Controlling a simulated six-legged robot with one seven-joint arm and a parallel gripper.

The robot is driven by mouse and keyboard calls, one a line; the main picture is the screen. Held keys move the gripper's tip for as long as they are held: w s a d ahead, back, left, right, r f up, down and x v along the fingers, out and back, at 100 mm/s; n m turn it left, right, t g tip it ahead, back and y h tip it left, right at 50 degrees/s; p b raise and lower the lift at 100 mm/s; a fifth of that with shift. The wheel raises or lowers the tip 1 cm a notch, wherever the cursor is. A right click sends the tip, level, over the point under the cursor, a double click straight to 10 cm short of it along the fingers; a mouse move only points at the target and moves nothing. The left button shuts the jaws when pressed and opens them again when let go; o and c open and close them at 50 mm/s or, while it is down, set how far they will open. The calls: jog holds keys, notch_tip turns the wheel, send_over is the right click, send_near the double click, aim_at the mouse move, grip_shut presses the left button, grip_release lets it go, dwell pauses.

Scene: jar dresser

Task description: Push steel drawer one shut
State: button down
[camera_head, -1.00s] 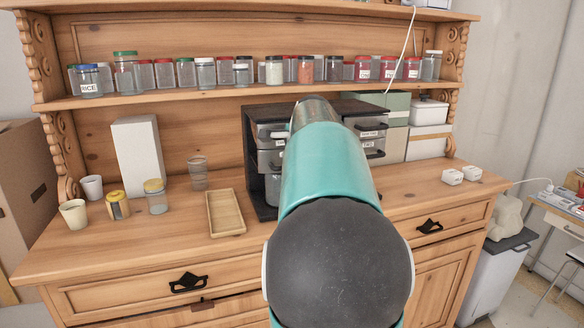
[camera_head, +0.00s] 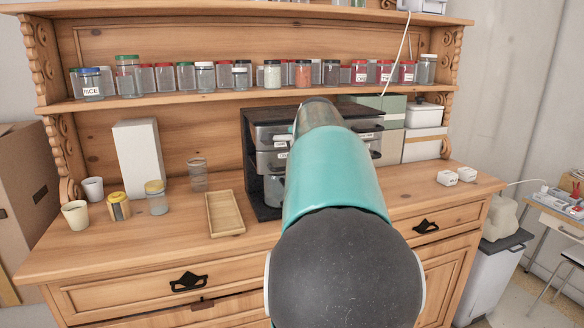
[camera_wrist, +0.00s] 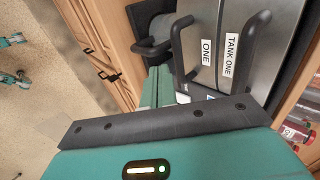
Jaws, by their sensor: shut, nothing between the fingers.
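The steel drawer labelled ONE (camera_wrist: 205,70) shows in the wrist view as a metal front with a black bar handle. Beside it is a front labelled TANK ONE (camera_wrist: 228,70) with its own black handle. In the head view, the dark cabinet (camera_head: 256,200) holding the steel drawers stands on the dresser, partly hidden by my teal arm. How far drawer one stands out is unclear. My gripper (camera_wrist: 160,78) is shut and empty, its teal fingers close to the handle of drawer one; contact cannot be told. The arm hides it in the head view.
A wooden tray (camera_head: 224,214) lies left of the cabinet, with a white box (camera_head: 138,160), cups and small jars further left. Several jars line the shelf (camera_head: 200,98) above. White boxes (camera_head: 424,145) stand at right. The dresser top (camera_head: 420,195) is mostly clear there.

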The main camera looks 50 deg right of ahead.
jog(key=v, duration=1)
jog(key=shift+s, duration=0.2)
jog(key=shift+r, duration=0.1)
jog(key=a+f+n+y, duration=0.1)
jog(key=a+f+n, duration=0.3)
jog(key=a, duration=0.5)
jog(key=a+f+n+y, duration=0.1)
jog(key=a+f+n, duration=0.3)
jog(key=a, duration=0.5)
jog(key=a+f+n+y, duration=0.1)
jog(key=a+f+n, duration=0.3)
jog(key=a, duration=0.5)
jog(key=s+a+f+n+g+y, duration=0.1)
jog(key=s+a+f+n, duration=0.8)
jog(key=a+f+n, duration=0.2)
jog(key=shift+s+a+f+n, duration=0.2)
jog(key=shift+a+n, duration=0.4)
jog(key=shift+a, duration=0.5)
jog(key=shift+d, duration=0.15)
